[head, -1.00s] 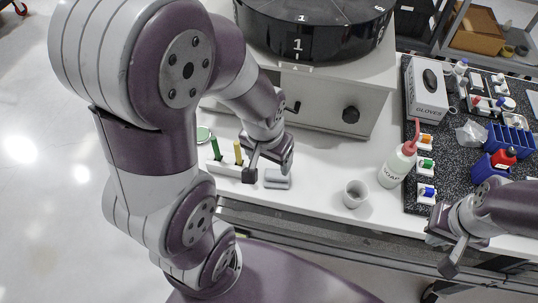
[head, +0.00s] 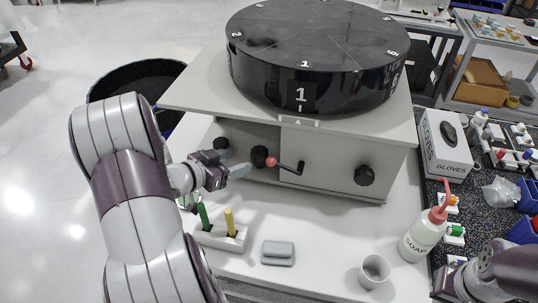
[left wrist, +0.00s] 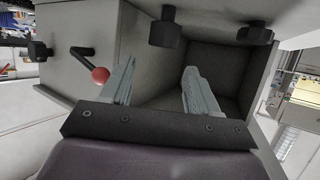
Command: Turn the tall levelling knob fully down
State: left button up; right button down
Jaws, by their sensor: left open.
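The pale grey fixture (head: 325,170) carries several black knobs. One black knob (head: 260,156) sits beside the open recess at mid-front; it looks the longest in the left wrist view (left wrist: 165,27). Another black knob (head: 221,143) is to its left, and a third (head: 365,176) is on the front panel at right. No label shows which is the levelling knob. My left gripper (head: 238,164) is open and empty in front of the recess. In the left wrist view its fingers (left wrist: 160,70) are apart, below the longest knob and not touching it. My right gripper (head: 448,280) is partly cut off at bottom right.
A crank with a red ball (head: 271,162) sticks out close to the left fingers. A black numbered drum (head: 318,60) stands on top. A pen holder (head: 222,238), grey block (head: 278,254), white cup (head: 374,270) and soap bottle (head: 422,238) stand on the bench in front.

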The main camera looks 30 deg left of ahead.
aim_at(264, 150)
pick_arm(q)
jog(key=x, duration=1.2)
jog(key=shift+w+a, duration=0.1)
jog(key=shift+a, duration=0.2)
jog(key=shift+w+d, duration=0.15)
jog(key=shift+w, duration=0.05)
jog(key=c, duration=0.7)
